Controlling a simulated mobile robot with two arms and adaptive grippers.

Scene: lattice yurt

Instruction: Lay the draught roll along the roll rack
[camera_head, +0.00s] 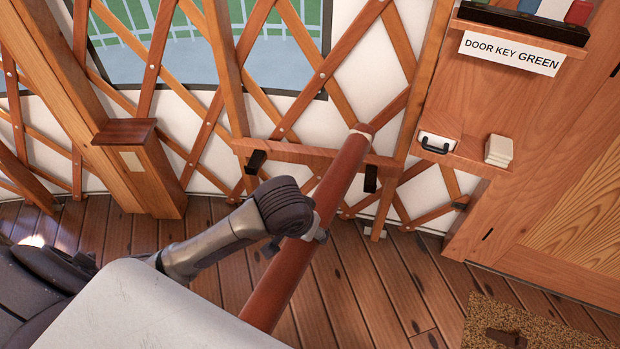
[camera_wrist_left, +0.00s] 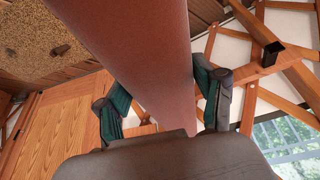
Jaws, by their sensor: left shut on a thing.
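The draught roll (camera_head: 325,190) is a long reddish-brown cylinder with a pale band near its far end. My left gripper (camera_head: 303,232) is shut on it around its middle; the fingers also flank the roll (camera_wrist_left: 150,55) in the left wrist view. The roll slants from the lower middle up to the wall, its near end hidden behind a pale surface. The roll rack (camera_head: 300,153) is a wooden rail on the lattice wall with two dark brackets. The roll's far part crosses in front of the rail, at an angle to it; I cannot tell whether they touch. My right gripper is not in view.
A wooden post box (camera_head: 140,165) stands left of the rack. On the right are a small shelf (camera_head: 463,158) with a pale block (camera_head: 498,150), a sign reading DOOR KEY GREEN (camera_head: 512,53) and a door (camera_head: 575,235). A brown mat (camera_head: 515,325) lies on the floor. The floor below the rack looks clear.

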